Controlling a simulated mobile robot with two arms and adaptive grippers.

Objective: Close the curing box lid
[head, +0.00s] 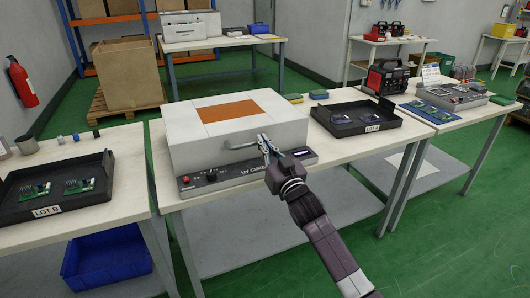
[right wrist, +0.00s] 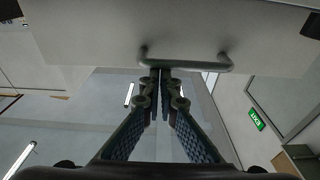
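The curing box (head: 190,156) is a white box on the middle table, with an orange panel (head: 228,111) on top of its lid and a control strip along the front. The lid looks down over the base; I cannot tell whether a small gap remains. My right gripper (head: 267,148) is at the right end of the lid's front handle (head: 238,145). In the right wrist view, its fingertips (right wrist: 161,73) are together at the handle bar (right wrist: 195,65), touching or nearly so, not visibly around it. The lid's pale face (right wrist: 100,35) shows behind. My left gripper is out of view.
A black tray (head: 395,134) with boards stands right of the box, with small sponge-like blocks (head: 293,98) behind. Another black tray (head: 110,206) marked LOT B is on the left table. A blue bin (head: 106,262) is underneath. The green floor in front is clear.

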